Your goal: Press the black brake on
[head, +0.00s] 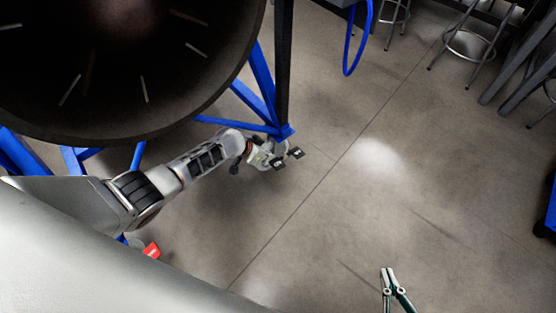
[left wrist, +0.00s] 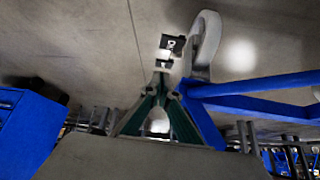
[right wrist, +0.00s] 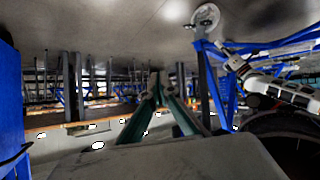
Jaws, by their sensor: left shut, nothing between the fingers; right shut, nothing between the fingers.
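Two small black tabs with white marks, one nearer my gripper (head: 278,162) and one farther right (head: 296,153), sit by a caster at the foot of the blue turbine stand (head: 285,130). In the left wrist view the tabs show as a larger one (left wrist: 173,42) and a smaller one (left wrist: 164,63) beside the pale caster wheel (left wrist: 207,42). I cannot read their marks. My left gripper (head: 262,158) is shut and empty, its tips (left wrist: 161,78) close to the smaller tab; contact cannot be told. My right gripper (head: 388,272) is shut and empty over open floor, away from the caster; its tips (right wrist: 154,80) show too.
The large dark turbine ring (head: 125,125) fills the upper left above my left arm. A red tab (head: 152,250) shows on another caster at lower left. The middle floor is clear.

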